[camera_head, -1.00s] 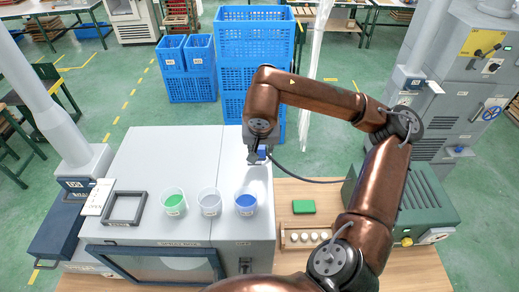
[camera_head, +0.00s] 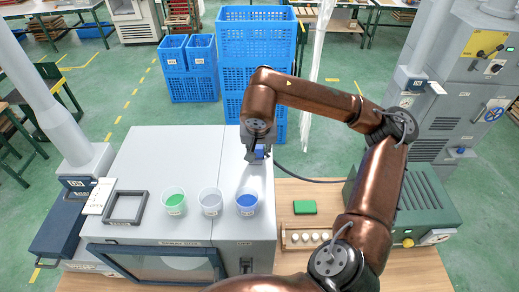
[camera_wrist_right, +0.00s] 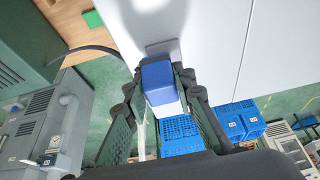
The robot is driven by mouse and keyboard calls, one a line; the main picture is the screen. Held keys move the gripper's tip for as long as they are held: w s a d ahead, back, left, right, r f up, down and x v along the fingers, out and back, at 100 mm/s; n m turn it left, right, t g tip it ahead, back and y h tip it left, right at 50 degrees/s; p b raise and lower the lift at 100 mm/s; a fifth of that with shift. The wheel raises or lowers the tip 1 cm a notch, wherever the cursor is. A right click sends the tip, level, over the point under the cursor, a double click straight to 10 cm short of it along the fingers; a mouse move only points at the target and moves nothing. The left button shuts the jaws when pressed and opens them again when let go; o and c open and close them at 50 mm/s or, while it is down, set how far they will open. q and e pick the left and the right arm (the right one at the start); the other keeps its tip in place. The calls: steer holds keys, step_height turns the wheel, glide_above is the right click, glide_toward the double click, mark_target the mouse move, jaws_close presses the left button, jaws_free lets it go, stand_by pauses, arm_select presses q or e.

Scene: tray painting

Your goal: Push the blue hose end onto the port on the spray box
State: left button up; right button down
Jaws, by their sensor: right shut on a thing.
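My right gripper (camera_head: 257,155) is over the right part of the spray box (camera_head: 170,150), near its back. It is shut on the blue hose end (camera_head: 260,151), which shows as a blue block (camera_wrist_right: 157,82) between the fingers in the right wrist view. A small grey plate (camera_wrist_right: 162,46) on the white box surface lies just beyond the blue block; it may belong to the port. The port itself is not clearly visible, and I cannot tell whether the hose end touches it. My left gripper is not in view.
A dark hose (camera_head: 315,180) runs from near the box toward a green machine (camera_head: 430,195). Blue crates (camera_head: 255,60) stand behind.

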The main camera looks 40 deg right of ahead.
steer(key=shift+w+f, duration=0.15)
steer(key=shift+w, duration=0.05)
steer(key=shift+w+a+f, duration=0.15)
steer(key=shift+w+f, duration=0.15)
steer(key=shift+f, duration=0.05)
steer(key=shift+w+f+b, duration=0.1)
steer(key=shift+f+b, duration=0.25)
steer(key=shift+f, duration=0.2)
stand_by(0.3)
steer(key=shift+f, duration=0.1)
steer(key=shift+w+f, duration=0.25)
steer(key=shift+w, duration=0.15)
steer(key=shift+s+b, duration=0.15)
steer(key=shift+b, duration=0.15)
steer(key=shift+f, duration=0.1)
